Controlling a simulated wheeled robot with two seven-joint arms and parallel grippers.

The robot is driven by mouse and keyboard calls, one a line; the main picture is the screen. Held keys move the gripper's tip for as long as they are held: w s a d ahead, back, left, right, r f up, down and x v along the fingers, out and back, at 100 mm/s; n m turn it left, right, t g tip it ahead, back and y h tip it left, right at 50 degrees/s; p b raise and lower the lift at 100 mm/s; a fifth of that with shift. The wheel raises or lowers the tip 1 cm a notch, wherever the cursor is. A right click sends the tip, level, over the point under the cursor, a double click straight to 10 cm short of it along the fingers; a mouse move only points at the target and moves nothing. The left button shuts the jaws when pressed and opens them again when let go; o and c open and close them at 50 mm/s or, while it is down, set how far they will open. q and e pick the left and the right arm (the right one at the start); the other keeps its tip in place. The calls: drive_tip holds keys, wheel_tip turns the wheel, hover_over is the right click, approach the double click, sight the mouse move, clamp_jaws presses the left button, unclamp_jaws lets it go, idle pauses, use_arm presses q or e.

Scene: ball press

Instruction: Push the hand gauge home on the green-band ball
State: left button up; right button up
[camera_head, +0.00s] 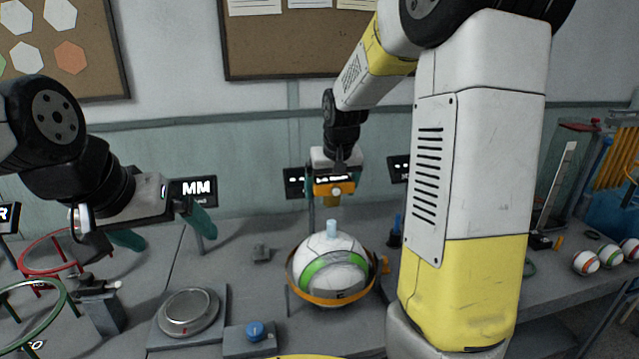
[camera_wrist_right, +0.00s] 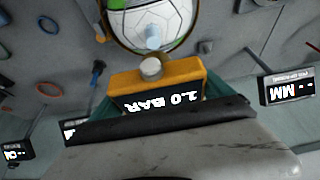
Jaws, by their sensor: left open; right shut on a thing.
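The ball with the green band (camera_head: 333,272) sits on the bench inside an orange ring, a pale blue stem (camera_head: 332,229) standing upright on its top. My right gripper (camera_head: 334,180) is shut on the orange hand gauge (camera_head: 335,189), held above the stem with a visible gap in the head view. In the right wrist view the gauge (camera_wrist_right: 185,74) has a display reading "1.0 BAR" upside down; its round nozzle faces the stem (camera_wrist_right: 153,38) and ball (camera_wrist_right: 170,18). The fingertips are partly hidden there. My left gripper (camera_head: 165,231) is open and empty, left of the ball.
A round scale (camera_head: 188,310) and a blue-knob box (camera_head: 255,334) stand left and front of the ball. Red (camera_head: 55,250) and green (camera_head: 30,312) ring stands are far left. An "MM" sign (camera_head: 195,190) stands behind my left gripper. Several balls (camera_head: 586,263) lie far right.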

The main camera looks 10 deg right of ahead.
sight(336, 195)
drive_tip(key=shift+d+f, duration=0.1)
drive_tip(key=shift+f, duration=2.35)
drive_tip(key=shift+f, duration=2.2)
drive_tip(key=o, duration=1.4)
drive_tip(key=v, duration=0.8)
drive_tip(key=shift+s, duration=0.1)
drive_tip(key=shift+s+a+r+t+y, duration=0.35)
drive_tip(key=shift+s+r, duration=1.4)
drive_tip(key=shift+s, duration=1.95)
drive_tip(key=shift+s+a+r+t+y, duration=0.35)
drive_tip(key=shift+s+r, duration=1.4)
drive_tip(key=shift+s, duration=1.9)
drive_tip(key=shift+s+a+r+t+y, duration=0.1)
drive_tip(key=shift+s+a+r+y, duration=0.3)
drive_tip(key=shift+s+r, duration=2.3)
